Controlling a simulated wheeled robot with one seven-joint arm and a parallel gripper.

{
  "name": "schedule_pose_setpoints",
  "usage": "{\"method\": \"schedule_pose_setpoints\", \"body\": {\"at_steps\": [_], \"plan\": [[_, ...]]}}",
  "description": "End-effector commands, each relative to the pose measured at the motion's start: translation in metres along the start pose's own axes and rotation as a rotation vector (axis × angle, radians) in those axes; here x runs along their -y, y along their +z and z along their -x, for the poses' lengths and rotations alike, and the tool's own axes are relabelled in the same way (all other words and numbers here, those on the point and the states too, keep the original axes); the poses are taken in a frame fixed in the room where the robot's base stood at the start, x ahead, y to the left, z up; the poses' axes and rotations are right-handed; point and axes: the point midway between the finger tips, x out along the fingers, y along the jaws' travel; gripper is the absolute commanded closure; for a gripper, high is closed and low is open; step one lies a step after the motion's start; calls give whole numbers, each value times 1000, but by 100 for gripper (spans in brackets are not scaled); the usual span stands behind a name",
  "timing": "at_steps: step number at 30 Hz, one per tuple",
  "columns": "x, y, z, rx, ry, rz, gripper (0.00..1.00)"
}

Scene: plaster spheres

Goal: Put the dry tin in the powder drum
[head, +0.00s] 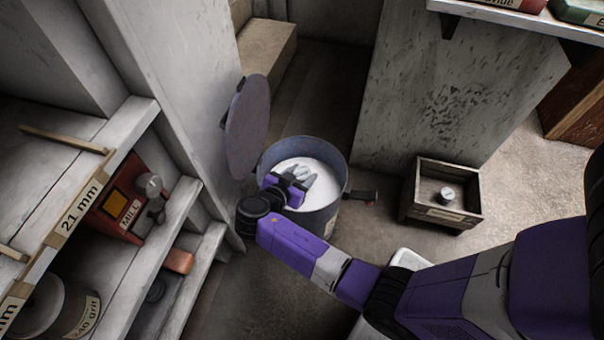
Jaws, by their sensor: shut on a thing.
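The powder drum (329,214) is a grey-blue round drum on the floor, filled with white powder (322,190). Its round lid (248,125) stands open on the left side. My gripper (306,175) reaches in over the drum's mouth from the front left, its grey fingers above or at the powder. It is shut on a small pale thing, which I take for the dry tin (303,170). The fingers hide most of it. I cannot tell whether it touches the powder.
Shelves (170,215) with a red mill (122,205) and a grit tin (62,305) fill the left. A wall panel (450,90) rises behind.

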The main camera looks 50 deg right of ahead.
Motion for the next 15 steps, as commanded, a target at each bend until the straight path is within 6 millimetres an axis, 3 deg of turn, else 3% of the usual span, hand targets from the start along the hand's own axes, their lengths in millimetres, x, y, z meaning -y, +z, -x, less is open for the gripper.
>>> {"method": "schedule_pose_setpoints", "body": {"at_steps": [9,10,13,15], "plan": [[0,6,-3,0,0,0,96],[0,6,-3,0,0,-1,51],[0,5,-3,0,0,0,31],[0,5,-3,0,0,0,27]]}}
